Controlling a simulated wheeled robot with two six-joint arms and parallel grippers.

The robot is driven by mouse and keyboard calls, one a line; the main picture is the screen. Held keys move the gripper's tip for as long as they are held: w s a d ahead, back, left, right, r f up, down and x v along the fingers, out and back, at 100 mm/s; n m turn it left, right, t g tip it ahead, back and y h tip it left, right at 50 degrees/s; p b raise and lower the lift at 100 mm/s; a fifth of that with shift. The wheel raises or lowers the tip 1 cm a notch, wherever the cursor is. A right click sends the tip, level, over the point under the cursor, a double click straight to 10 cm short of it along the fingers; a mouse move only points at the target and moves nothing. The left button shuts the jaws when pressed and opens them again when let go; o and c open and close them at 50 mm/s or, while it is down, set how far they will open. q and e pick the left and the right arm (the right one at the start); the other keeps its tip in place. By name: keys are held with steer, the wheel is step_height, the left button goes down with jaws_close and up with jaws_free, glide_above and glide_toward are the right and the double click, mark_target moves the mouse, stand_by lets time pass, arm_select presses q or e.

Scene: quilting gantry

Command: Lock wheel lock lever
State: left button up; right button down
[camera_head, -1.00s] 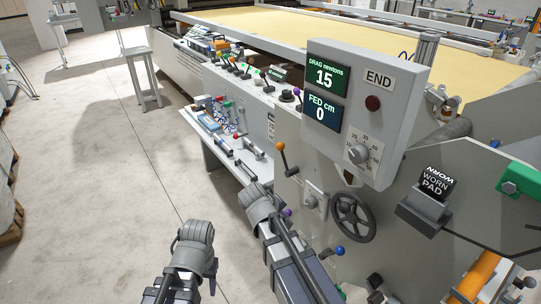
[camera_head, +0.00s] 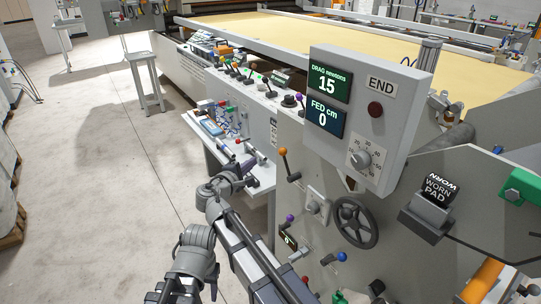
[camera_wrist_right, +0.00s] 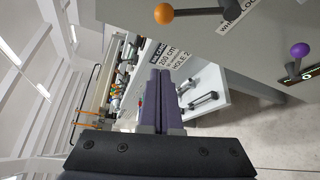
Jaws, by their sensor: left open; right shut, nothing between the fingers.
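The lever with the orange ball (camera_head: 283,152) is on the grey side panel, its arm pointing up and slightly left from its pivot. In the right wrist view, the orange ball (camera_wrist_right: 164,13) is at the top, beside a partly cut-off label that seems to read "WHEEL LOCK". The handwheel (camera_head: 354,221) is lower right of it. My right gripper (camera_head: 246,166) is left of the lever, apart from it. Its purple fingers (camera_wrist_right: 164,98) are together and empty. My left gripper (camera_head: 196,240) is low at left, away from the panel; its fingertips are hard to make out.
Purple-ball (camera_head: 290,218) and blue-ball (camera_head: 342,257) levers sit lower on the panel. A side shelf (camera_head: 262,178) with tools is behind my right gripper. The display box (camera_head: 362,110) juts out above right.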

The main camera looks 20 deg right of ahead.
mark_target(286, 164)
steer(key=b+x, duration=0.2)
steer(key=x, duration=0.8)
steer(key=s+d+p, duration=0.1)
steer(key=s+d+r, duration=0.1)
steer(key=s, duration=0.1)
steer(key=shift+s+r+p, duration=0.1)
steer(key=shift+s+p, duration=0.1)
steer(key=shift+p, duration=0.15)
steer(key=shift+s, duration=0.1)
steer(key=shift+s+d+r+m, duration=0.1)
steer(key=shift+s+r+m, duration=0.1)
steer(key=shift+m, duration=0.1)
